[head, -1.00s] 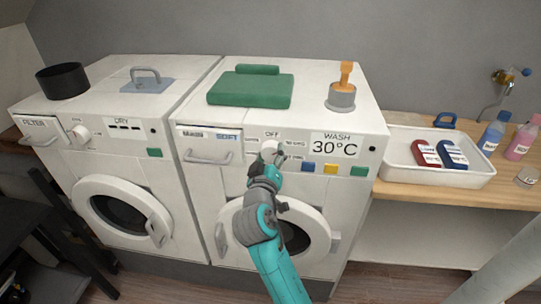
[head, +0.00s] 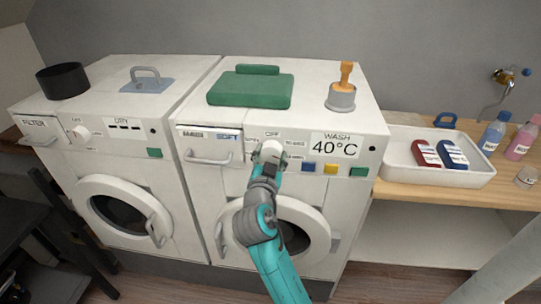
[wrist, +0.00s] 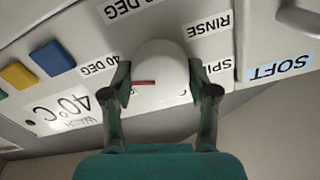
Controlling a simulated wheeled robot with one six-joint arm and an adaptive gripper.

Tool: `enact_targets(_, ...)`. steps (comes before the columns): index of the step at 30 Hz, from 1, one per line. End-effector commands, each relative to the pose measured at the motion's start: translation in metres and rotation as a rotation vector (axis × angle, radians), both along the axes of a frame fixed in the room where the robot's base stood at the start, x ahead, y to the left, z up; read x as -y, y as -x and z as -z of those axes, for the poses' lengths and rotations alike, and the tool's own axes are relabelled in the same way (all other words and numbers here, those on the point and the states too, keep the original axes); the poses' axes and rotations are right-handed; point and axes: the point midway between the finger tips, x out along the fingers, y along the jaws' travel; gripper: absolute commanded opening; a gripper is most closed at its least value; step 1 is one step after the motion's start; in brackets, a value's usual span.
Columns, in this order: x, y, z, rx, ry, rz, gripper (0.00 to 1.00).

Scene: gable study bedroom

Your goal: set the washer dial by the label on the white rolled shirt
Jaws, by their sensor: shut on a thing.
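The washer (head: 345,190) is the right-hand white machine. Its white round dial (head: 271,147) is on the front panel, beside a display (head: 336,145) reading WASH 40°C. In the wrist view, the dial (wrist: 162,62) fills the space between the fingers of my gripper (wrist: 161,88), which is shut on it. The dial's red mark points left in that view, towards the side with a partly covered DEG label (wrist: 98,67). RINSE and SPIN labels lie on the other side. In the head view, my gripper (head: 268,158) covers part of the dial. No white rolled shirt shows.
A drawer marked SOFT (head: 210,147) sits left of the dial. Blue (head: 308,167), yellow (head: 330,169) and green (head: 358,172) buttons sit right of it. A white tray (head: 400,175) with bottles stands on the right counter.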

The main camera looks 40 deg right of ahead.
Motion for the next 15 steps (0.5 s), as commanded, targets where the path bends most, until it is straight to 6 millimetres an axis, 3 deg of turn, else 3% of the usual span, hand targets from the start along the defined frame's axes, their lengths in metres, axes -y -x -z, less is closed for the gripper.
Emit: enact_targets(15, -0.0001, -0.0002, 0.0013, 0.153, -0.123, 0.000, 0.25)
